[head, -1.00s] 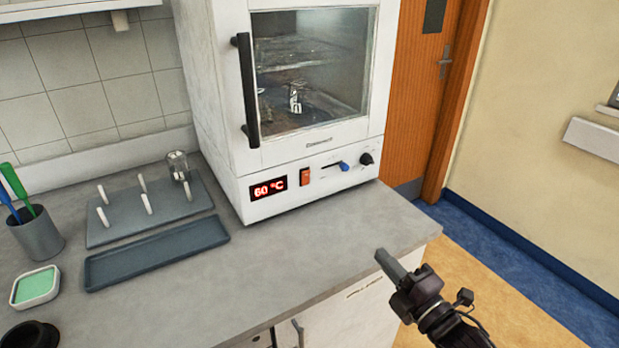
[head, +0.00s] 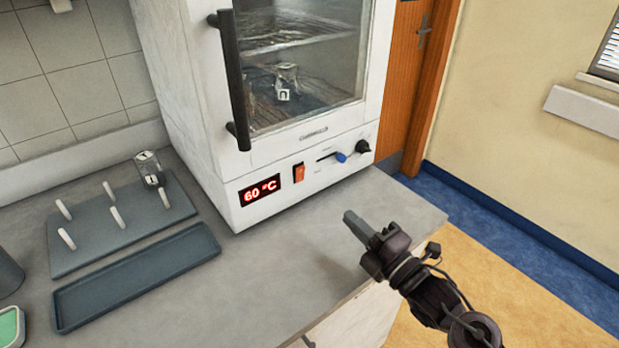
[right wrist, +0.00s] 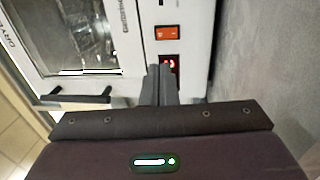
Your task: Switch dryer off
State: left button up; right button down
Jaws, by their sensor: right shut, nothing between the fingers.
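The white dryer (head: 205,165) stands on the grey bench with its door closed. Its red display (head: 260,191) reads 60 °C. Right of the display is the orange-red rocker switch (head: 299,173), then a blue-tipped slider (head: 340,157) and a black knob (head: 363,147). My right gripper (head: 357,224) is shut and empty, in front of the dryer's panel and apart from it. In the right wrist view, the closed fingers (right wrist: 159,86) partly cover the display (right wrist: 170,64), and the rocker switch (right wrist: 168,33) shows above it. My left gripper is not in view.
A grey cup (head: 8,274) stands at the left edge. Bench space in front of the dryer is clear.

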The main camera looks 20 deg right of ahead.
aim_at(301, 171)
jog(key=shift+w+a, duration=0.1)
jog(key=shift+w, duration=0.2)
jog(key=p+x, duration=0.4)
jog(key=x, duration=0.8)
jog(key=shift+w+a+r, duration=0.15)
jog(key=shift+w+r, duration=0.05)
jog(key=shift+w, duration=0.1)
jog(key=shift+w+a+f, duration=0.1)
jog(key=shift+w+a, duration=0.05)
jog(key=shift+w, duration=0.35)
